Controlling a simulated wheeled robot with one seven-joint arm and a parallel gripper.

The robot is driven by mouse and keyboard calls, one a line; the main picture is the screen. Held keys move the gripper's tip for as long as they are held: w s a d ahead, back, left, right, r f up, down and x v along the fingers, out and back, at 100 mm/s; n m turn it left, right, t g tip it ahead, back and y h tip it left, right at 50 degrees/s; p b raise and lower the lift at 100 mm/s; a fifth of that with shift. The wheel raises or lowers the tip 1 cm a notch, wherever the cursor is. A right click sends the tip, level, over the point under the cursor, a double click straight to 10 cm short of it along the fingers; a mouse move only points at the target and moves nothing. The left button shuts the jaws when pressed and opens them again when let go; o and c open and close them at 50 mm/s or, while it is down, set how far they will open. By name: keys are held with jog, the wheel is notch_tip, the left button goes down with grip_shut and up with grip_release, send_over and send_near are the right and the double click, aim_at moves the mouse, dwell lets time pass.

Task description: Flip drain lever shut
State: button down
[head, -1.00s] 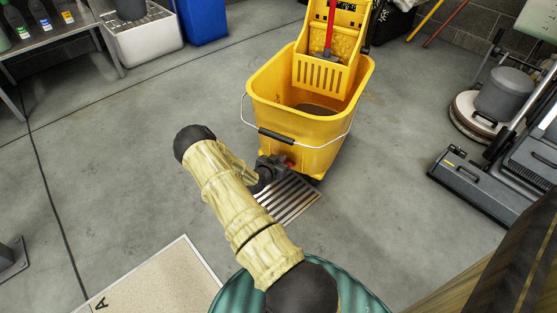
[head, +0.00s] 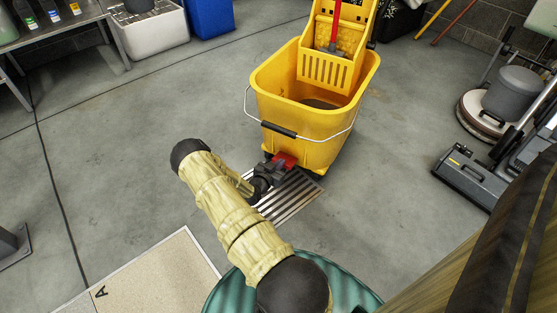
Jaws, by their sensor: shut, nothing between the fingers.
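The yellow mop bucket (head: 300,133) stands upright on the floor. A small red drain lever (head: 286,160) shows low on its near side. My gripper (head: 271,168) is shut and empty, just to the lower left of the lever. It is close against the lever, but I cannot tell whether they touch. The gripper hides part of the drain fitting, so the lever's exact angle is unclear. My arm, in a tan sleeve, reaches in from the bottom of the head view.
A slotted floor drain (head: 301,196) lies below the gripper. A wire handle with a black grip (head: 279,130) hangs across the bucket's front. A floor machine (head: 470,177) stands at right, a white tub (head: 150,38) at back left.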

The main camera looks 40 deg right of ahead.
jog(key=shift+a, duration=0.1)
jog(key=s+a+f, duration=0.2)
jog(key=a, duration=0.7)
jog(key=shift+s+p, duration=0.3)
jog(key=shift+a, duration=0.1)
jog(key=shift+w, duration=0.1)
